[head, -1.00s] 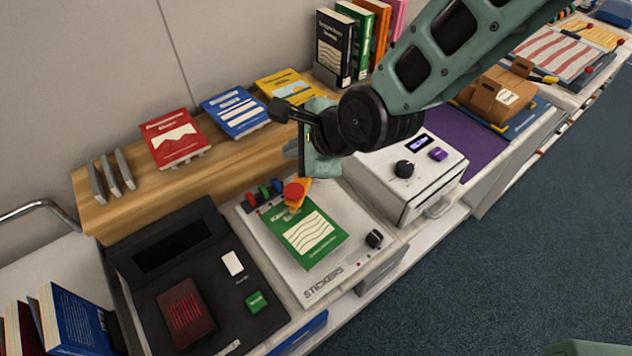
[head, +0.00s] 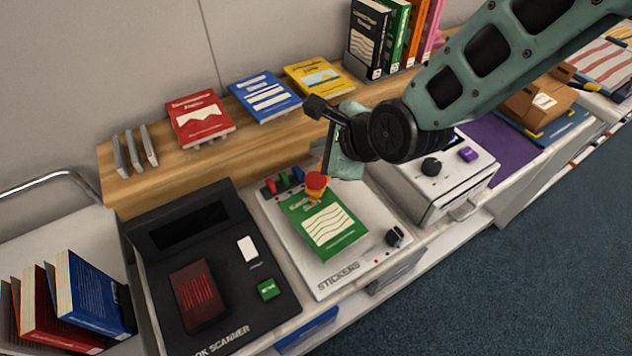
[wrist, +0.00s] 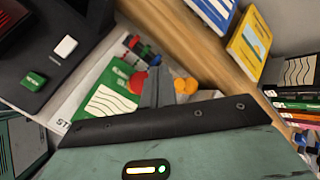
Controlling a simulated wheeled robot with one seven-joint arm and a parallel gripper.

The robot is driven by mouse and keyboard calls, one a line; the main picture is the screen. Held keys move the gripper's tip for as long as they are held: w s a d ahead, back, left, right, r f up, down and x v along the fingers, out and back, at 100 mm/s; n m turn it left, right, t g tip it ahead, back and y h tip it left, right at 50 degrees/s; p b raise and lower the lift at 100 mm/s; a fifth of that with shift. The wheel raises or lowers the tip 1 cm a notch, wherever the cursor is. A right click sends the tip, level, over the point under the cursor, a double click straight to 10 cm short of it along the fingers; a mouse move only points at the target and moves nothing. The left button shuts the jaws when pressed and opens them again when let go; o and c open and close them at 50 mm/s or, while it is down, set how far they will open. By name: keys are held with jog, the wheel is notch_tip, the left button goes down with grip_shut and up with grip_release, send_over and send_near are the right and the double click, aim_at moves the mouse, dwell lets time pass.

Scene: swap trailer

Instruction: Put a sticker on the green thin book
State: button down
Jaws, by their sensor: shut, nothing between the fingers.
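The green thin book (head: 328,228) lies flat, cover up, on the white machine marked STICKERS (head: 350,273). Its cover has white wavy lines, and it also shows in the wrist view (wrist: 105,104). A round red knob (head: 316,181) with an orange part below it stands at the book's far edge; I cannot tell whether it touches the book. My gripper (head: 338,172) is shut and empty, above and just right of the knob. Its fingertips are largely hidden in the head view. I see no loose sticker clearly on the book's cover.
A black book scanner (head: 222,318) stands left of the sticker machine. A white box with a dial (head: 465,178) stands to its right. Behind, red (head: 199,118), blue (head: 264,97) and yellow (head: 319,77) books lie on a wooden shelf, with upright books beyond.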

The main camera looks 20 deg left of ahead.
aim_at(314, 177)
jog(key=shift+f+b, duration=1.7)
jog(key=shift+f, duration=1.1)
jog(key=shift+f, duration=0.1)
jog(key=shift+f+b, duration=0.3)
jog(key=shift+b, duration=0.05)
jog(key=shift+f+b, duration=0.55)
jog(key=shift+f, duration=0.2)
dwell(0.3)
jog(key=shift+r, duration=0.1)
jog(key=shift+r+p, duration=0.8)
jog(key=shift+r, duration=0.25)
jog(key=shift+r+p, duration=1.8)
jog(key=shift+r, duration=0.75)
